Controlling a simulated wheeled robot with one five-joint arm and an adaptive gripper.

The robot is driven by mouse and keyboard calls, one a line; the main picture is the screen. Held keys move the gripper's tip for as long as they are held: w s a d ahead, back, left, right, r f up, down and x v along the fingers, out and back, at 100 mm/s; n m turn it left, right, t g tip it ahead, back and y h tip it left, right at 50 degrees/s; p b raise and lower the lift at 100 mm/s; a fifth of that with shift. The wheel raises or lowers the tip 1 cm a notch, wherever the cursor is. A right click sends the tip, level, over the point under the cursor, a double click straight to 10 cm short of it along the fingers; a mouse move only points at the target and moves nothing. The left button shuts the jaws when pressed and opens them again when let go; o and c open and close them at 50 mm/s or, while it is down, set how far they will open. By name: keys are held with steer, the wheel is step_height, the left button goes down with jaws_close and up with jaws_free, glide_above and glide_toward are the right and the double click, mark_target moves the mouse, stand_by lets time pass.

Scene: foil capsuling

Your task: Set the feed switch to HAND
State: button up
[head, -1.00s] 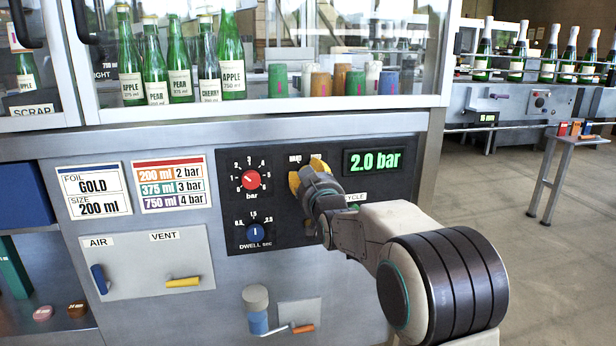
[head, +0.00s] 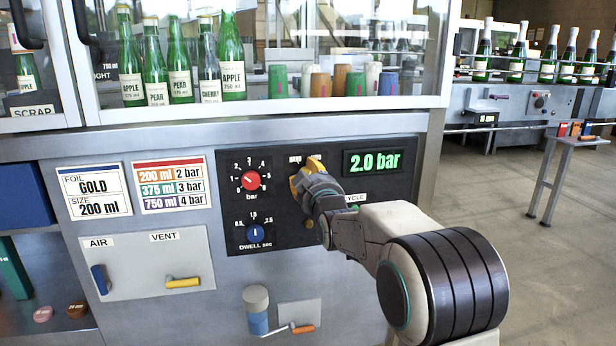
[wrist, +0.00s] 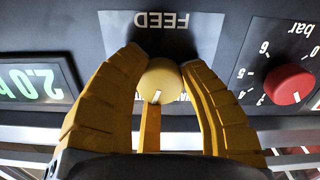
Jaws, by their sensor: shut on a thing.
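The feed switch is a round yellow knob (wrist: 161,78) with a white pointer line, under an upside-down FEED label (wrist: 162,20) in the wrist view. Its line points down there, slightly left. My gripper (wrist: 160,85) has its yellow fingers on both sides of the knob, shut on it. In the head view my gripper (head: 305,180) reaches the black control panel (head: 285,235) and hides the knob. Two small position labels above it are too small to read; in the wrist view the fingers and knob mostly cover them.
A red bar dial (head: 251,181) and a blue dwell dial (head: 255,233) sit left of my gripper. A green 2.0 bar display (head: 374,161) is to its right. AIR (head: 99,279) and VENT (head: 183,282) handles are lower left. Glass doors with bottles stand above.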

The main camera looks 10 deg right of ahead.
steer(key=n, duration=0.5)
steer(key=shift+d+f+n, duration=0.1)
steer(key=shift+f+n, duration=0.1)
steer(key=shift+n, duration=0.2)
steer(key=n, duration=0.4)
steer(key=shift+n, duration=0.3)
steer(key=shift+r+n, duration=0.1)
steer(key=shift+n, duration=0.2)
steer(key=o, duration=1.2)
steer(key=shift+w, duration=0.1)
steer(key=shift+s, duration=6.05)
steer(key=shift+r, duration=0.1)
